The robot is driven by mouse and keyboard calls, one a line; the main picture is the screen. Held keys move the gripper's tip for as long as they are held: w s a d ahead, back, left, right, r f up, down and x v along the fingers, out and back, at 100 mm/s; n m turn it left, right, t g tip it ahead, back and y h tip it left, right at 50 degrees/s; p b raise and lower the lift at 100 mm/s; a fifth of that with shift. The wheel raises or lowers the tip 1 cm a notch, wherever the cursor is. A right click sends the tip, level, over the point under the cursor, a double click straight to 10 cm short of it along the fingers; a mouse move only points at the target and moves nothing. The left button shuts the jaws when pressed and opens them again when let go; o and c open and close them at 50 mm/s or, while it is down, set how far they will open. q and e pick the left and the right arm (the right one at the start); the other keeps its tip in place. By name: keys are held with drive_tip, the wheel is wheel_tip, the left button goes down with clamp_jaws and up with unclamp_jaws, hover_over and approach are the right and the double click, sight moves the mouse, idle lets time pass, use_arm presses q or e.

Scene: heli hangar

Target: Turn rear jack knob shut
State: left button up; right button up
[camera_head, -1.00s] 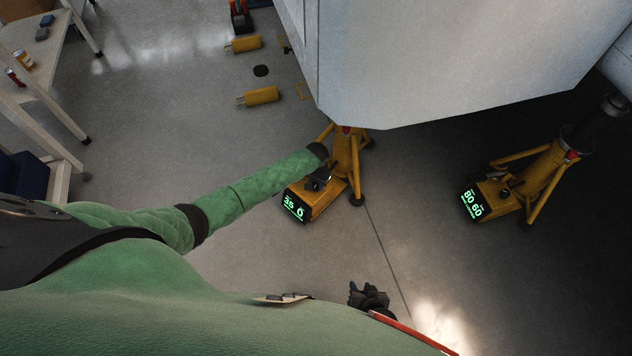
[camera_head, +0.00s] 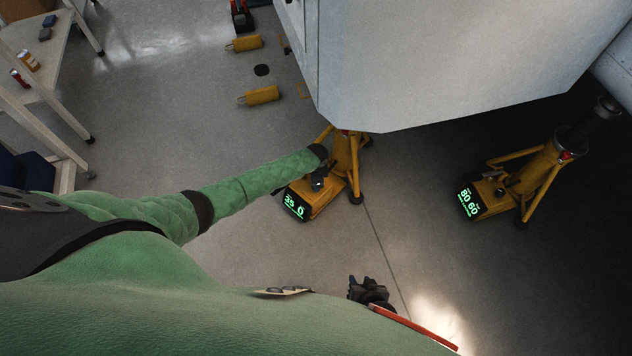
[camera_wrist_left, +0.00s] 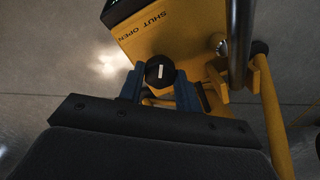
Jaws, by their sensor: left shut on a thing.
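A yellow jack (camera_head: 322,200) with tripod legs stands on the floor under the pale fuselage; its green display reads 35 and 0. My left arm reaches to it, and the left gripper (camera_head: 318,180) is at its top, small and dark in the head view. In the left wrist view, the left gripper's blue fingers (camera_wrist_left: 160,88) are shut on a black round knob (camera_wrist_left: 160,74) with a white mark. The words SHUT and OPEN are printed on the yellow housing (camera_wrist_left: 150,35) beyond it. My right gripper (camera_head: 370,290) is low in the head view, away from the jacks; its jaw state is unclear.
A second yellow jack (camera_head: 500,192), its display reading 80 and 60, stands at the right. The pale fuselage (camera_head: 440,60) hangs low over both jacks. Yellow cylinders (camera_head: 262,95) lie on the floor at upper left. A table (camera_head: 45,75) is at the left.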

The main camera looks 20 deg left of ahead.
use_arm(q)
drive_tip(key=shift+m, duration=1.2)
drive_tip(key=o, duration=1)
